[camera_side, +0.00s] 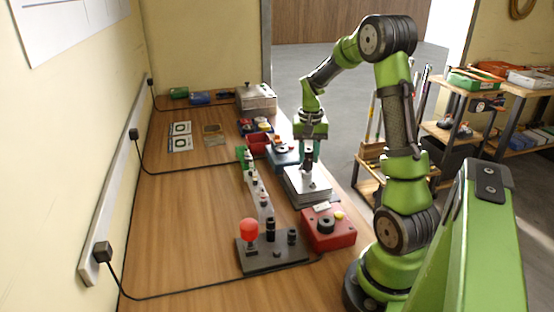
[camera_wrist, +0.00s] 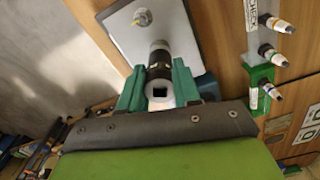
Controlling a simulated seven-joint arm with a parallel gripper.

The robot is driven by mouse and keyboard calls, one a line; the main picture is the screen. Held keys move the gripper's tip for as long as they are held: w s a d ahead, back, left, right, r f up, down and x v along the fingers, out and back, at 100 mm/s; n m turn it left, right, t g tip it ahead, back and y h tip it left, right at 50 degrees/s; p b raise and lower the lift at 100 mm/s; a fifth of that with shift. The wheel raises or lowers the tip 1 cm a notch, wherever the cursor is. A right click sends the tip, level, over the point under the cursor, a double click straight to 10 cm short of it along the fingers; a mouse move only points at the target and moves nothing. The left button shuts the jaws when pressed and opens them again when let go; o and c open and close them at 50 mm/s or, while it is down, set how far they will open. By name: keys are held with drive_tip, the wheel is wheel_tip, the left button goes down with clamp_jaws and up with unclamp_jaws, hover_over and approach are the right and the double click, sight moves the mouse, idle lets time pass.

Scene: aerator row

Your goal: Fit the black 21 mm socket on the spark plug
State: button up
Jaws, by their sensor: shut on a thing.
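My gripper (camera_wrist: 158,88) is shut on the black socket (camera_wrist: 160,68), whose square drive hole faces the camera in the wrist view. In the side view, my gripper (camera_side: 308,140) holds the socket (camera_side: 308,156) upright above a grey metal block (camera_side: 312,189). A small pale-tipped piece, apparently the spark plug (camera_wrist: 142,17), stands on the block (camera_wrist: 188,28) beyond the socket's far end in the wrist view. The two look apart there. In the side view I cannot tell whether the socket touches it, and no size marking is legible.
A red box (camera_side: 342,238) stands just in front of the block. A dark base (camera_side: 262,263) holds a red-topped piece and black cylinders. Several plug-like pieces stand in a row (camera_side: 257,190) to the left. A blue box (camera_side: 284,153) is behind. The left bench is largely clear.

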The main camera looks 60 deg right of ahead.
drive_tip(key=o, duration=1.1)
drive_tip(key=shift+r, duration=3.45)
